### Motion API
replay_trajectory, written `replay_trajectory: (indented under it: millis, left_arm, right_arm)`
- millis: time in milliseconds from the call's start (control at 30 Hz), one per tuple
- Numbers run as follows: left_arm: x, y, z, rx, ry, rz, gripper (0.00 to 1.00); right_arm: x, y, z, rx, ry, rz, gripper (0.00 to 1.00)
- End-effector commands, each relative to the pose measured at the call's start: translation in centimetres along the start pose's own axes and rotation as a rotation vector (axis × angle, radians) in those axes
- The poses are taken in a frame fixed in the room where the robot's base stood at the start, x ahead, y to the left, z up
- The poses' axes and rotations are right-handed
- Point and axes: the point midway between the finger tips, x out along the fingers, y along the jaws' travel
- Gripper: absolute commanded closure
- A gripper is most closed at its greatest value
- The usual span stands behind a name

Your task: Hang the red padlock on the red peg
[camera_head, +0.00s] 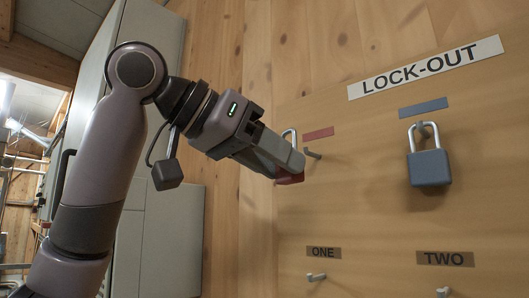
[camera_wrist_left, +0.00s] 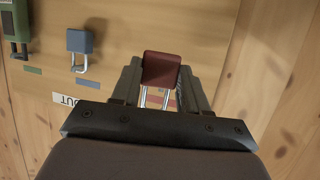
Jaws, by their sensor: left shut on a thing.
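The red padlock (camera_head: 290,179) is held in my left gripper (camera_head: 298,166) in front of the lock-out board, with its silver shackle pointing up. In the left wrist view the padlock's red body (camera_wrist_left: 161,70) sits between the two fingers (camera_wrist_left: 160,85). The peg under the red label (camera_head: 314,153) is a small grey hook; I see no red on the peg itself. The red label (camera_head: 318,134) is on the board just above it. In the head view the padlock is just left of the peg; whether the shackle touches it I cannot tell. My right gripper is out of view.
A blue padlock (camera_head: 429,166) hangs on a peg under a blue label (camera_head: 423,107) to the right. Lower pegs sit below the ONE plate (camera_head: 323,253) and the TWO plate (camera_head: 445,258).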

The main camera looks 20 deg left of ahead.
Motion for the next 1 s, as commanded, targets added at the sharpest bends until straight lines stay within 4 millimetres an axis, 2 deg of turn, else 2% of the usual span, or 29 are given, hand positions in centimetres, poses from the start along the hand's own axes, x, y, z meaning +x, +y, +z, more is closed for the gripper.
replay_trajectory:
  millis: [700,1000]
  left_arm:
    - [4.0,-1.1,-1.3,-0.001,0.000,0.000,0.88]
    - [5.2,-1.3,-1.0,0.000,0.000,0.001,0.88]
  right_arm:
    - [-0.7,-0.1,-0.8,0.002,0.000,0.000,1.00]
    - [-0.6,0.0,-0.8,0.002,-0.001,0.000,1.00]
